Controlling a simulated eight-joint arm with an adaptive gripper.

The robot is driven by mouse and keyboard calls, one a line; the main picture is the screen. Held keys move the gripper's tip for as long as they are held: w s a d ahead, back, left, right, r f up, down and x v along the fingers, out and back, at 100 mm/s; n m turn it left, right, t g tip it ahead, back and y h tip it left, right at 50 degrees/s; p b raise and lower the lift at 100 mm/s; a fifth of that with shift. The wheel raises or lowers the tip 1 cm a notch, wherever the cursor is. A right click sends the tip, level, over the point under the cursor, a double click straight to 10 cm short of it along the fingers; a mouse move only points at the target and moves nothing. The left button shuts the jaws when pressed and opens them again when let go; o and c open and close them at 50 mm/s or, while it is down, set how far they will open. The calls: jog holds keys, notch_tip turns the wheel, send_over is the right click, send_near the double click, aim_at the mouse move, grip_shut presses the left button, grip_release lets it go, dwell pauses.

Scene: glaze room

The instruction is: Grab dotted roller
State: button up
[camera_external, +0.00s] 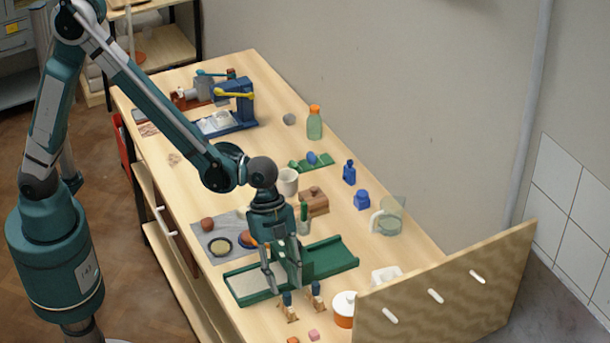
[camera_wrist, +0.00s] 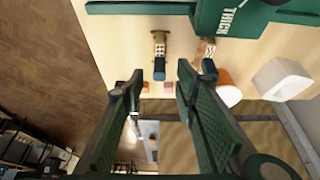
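Two small stamp rollers with blue handles and tan patterned heads stand near the front of the workbench. One roller (camera_external: 288,306) is on the left in the external view, and the other roller (camera_external: 315,298) is just to its right. The wrist view shows a left roller (camera_wrist: 159,52) and a right roller (camera_wrist: 208,62). Their patterns are too small for me to tell surely which is dotted. My gripper (camera_external: 283,276) is open and empty, above the bench near the rollers. In the wrist view its fingers (camera_wrist: 158,82) are spread, with the left roller beyond the gap between them.
A green tray-like press (camera_external: 335,257), marked THICK in the wrist view (camera_wrist: 232,20), lies beside the rollers. An orange-and-white lidded pot (camera_external: 344,314) and a white square dish (camera_external: 386,274) stand to the right. Small orange and pink blocks (camera_external: 313,334) lie in front. A wooden panel (camera_external: 450,290) borders the bench end.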

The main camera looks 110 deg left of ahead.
aim_at(286, 293)
jog(key=shift+f, duration=0.1)
jog(key=shift+x, duration=2.5)
grip_shut()
